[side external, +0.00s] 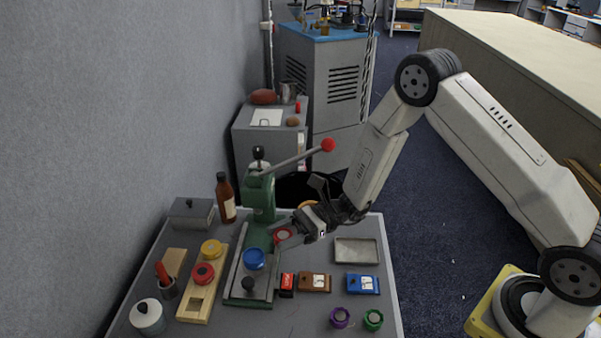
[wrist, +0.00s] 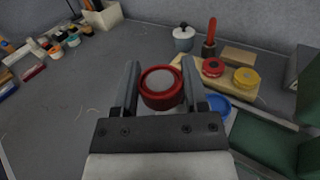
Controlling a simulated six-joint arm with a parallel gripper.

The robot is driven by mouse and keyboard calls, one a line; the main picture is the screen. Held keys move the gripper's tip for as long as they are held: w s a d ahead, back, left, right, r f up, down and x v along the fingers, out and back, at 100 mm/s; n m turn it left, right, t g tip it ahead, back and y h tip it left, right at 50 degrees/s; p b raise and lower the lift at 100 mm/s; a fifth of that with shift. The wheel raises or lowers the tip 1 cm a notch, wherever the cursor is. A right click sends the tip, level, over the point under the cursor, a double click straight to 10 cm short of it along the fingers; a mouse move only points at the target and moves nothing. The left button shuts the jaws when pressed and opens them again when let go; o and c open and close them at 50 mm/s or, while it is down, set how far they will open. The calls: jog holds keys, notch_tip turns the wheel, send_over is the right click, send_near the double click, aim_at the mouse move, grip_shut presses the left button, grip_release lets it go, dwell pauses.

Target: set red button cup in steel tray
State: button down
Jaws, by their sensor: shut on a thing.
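A red button cup (wrist: 162,88) with a pale grey centre sits between the two fingers of my gripper (wrist: 160,80) in the wrist view. My gripper (side external: 290,233) is shut on this cup (side external: 282,236) in the side view, near the green press. The cup appears raised above the table there, though its exact height is hard to tell. The steel tray (side external: 357,252) is a shallow grey rectangle to the right of my gripper and looks empty. It does not show in the wrist view.
A green press (side external: 260,200) with a red-knobbed lever stands close left of my gripper. A blue cup (side external: 254,259) is at the press. A wooden board holds another red cup (side external: 203,274) and a yellow cup (side external: 211,249). Brown (side external: 314,282) and blue (side external: 362,284) blocks lie in front of the tray.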

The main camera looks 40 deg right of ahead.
jog(key=w+a+f, duration=0.1)
jog(key=w+f, duration=0.1)
jog(key=w, duration=0.2)
send_over(254, 256)
jog(key=shift+s+d+f, duration=0.1)
jog(key=shift+s+f, duration=0.05)
jog(key=shift+f, duration=1.1)
jog(key=shift+s+f, duration=0.15)
jog(key=shift+f, duration=1.05)
jog(key=shift+w+f, duration=0.3)
jog(key=shift+f, duration=1.5)
jog(key=shift+f, duration=0.2)
jog(key=shift+c, duration=0.6)
grip_release()
